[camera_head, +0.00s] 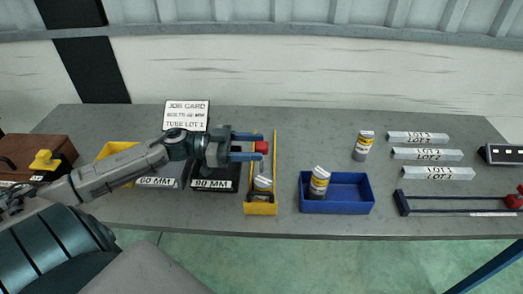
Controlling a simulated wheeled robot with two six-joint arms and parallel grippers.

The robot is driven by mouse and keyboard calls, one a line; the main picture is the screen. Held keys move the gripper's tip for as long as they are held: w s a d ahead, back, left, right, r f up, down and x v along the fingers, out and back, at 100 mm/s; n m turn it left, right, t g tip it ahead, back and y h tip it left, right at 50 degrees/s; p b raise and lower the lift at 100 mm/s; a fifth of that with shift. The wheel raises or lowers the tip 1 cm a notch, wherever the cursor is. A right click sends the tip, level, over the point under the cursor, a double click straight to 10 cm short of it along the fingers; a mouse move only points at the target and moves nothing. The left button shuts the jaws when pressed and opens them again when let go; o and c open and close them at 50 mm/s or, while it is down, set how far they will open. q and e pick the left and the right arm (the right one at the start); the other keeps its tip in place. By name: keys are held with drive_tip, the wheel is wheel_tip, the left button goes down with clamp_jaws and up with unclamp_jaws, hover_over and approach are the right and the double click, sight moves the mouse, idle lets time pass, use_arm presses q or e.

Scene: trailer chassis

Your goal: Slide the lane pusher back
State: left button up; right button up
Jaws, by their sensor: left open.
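The yellow lane (275,165) runs front to back near the middle of the bench. A red block (262,147), which looks like the lane pusher's knob, shows towards its back half. My left gripper (258,146) comes in from the left over the lane with its two blue-grey fingers apart. The red block shows at the fingertips, between them; I cannot tell whether they touch it. A white and yellow labelled canister (262,184) stands in the lane nearer the front. The pusher's lower part is hidden. My right gripper is not in view.
A blue bin (345,193) holding a canister (319,180) stands right of the lane. Another canister (363,145) stands behind it. Several labelled grey bars lie farther right, behind a dark railed fixture (440,211). A job card (186,114) stands at the back left.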

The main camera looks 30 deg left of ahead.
use_arm(q)
drive_tip(key=shift+x, duration=1.3)
clamp_jaws()
